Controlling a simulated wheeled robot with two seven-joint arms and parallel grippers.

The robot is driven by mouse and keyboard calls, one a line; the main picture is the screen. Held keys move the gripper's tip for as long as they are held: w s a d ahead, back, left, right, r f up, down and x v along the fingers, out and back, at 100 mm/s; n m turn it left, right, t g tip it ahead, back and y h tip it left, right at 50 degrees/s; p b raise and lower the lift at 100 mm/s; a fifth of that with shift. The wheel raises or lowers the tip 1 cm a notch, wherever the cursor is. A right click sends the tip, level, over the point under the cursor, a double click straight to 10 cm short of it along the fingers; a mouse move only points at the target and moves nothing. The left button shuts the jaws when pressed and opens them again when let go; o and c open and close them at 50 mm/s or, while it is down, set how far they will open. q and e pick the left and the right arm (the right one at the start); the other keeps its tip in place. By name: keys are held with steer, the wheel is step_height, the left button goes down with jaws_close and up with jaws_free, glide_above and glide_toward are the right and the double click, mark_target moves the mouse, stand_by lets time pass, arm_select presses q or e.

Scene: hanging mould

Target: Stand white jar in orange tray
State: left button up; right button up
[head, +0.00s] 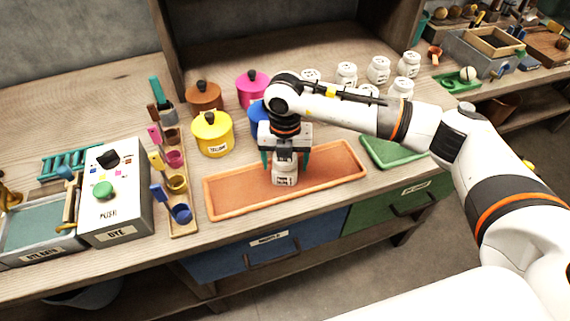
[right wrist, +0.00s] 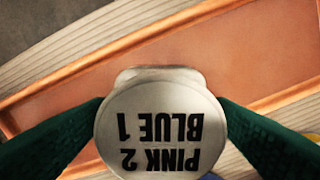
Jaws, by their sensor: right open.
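A white jar (head: 285,174) stands upright in the orange tray (head: 237,205), near the tray's middle. In the right wrist view its lid (right wrist: 160,125) reads "PINK 2 BLUE 1", and the tray (right wrist: 225,50) spreads behind it. My right gripper (head: 286,163) is directly above and around the jar, pointing down. Its green fingers are open, one on each side of the jar. Whether a finger touches the jar cannot be told. My left gripper is not in view.
Yellow (head: 212,134), brown (head: 204,97) and pink (head: 252,86) lidded pots stand behind the tray, with a blue one partly hidden by my arm. Several white jars (head: 378,70) stand at the back right. A green tray (head: 385,152) lies to the right. A dye box (head: 117,200) stands left.

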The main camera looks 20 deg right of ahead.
step_height(320, 180, up, 10)
steer(key=shift+r+b, duration=0.1)
steer(key=shift+b, duration=0.45)
